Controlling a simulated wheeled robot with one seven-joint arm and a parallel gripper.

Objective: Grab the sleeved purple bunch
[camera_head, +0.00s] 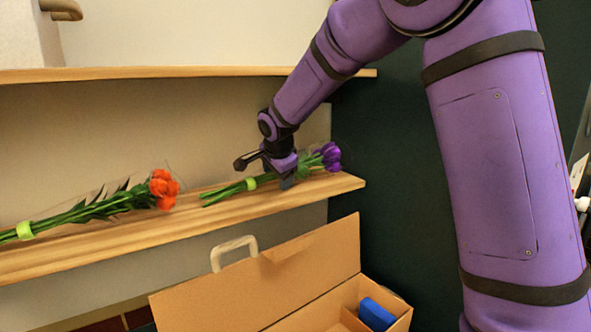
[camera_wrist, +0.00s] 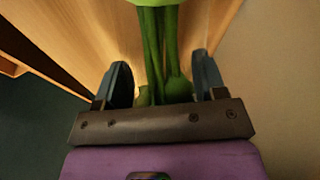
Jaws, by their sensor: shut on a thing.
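The purple bunch (camera_head: 331,156) lies on the wooden shelf near its right end, flower heads to the right and green stems to the left. A light green band circles its stems, and clear wrap shows around the heads. My gripper (camera_head: 286,180) reaches down over the bunch between band and heads and is shut on it. In the wrist view, my two dark fingers (camera_wrist: 160,74) stand on either side of the green stems (camera_wrist: 158,45), with the band at the top edge. The fingers' contact with the stems is hard to see.
The shelf (camera_head: 120,245) also bears a wrapped orange bunch (camera_head: 163,190) at left. An upper shelf (camera_head: 180,73) runs above. Below stands an open cardboard box (camera_head: 250,285) with a pale handle (camera_head: 233,247) and a blue thing (camera_head: 377,314) inside. A dark wall is at right.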

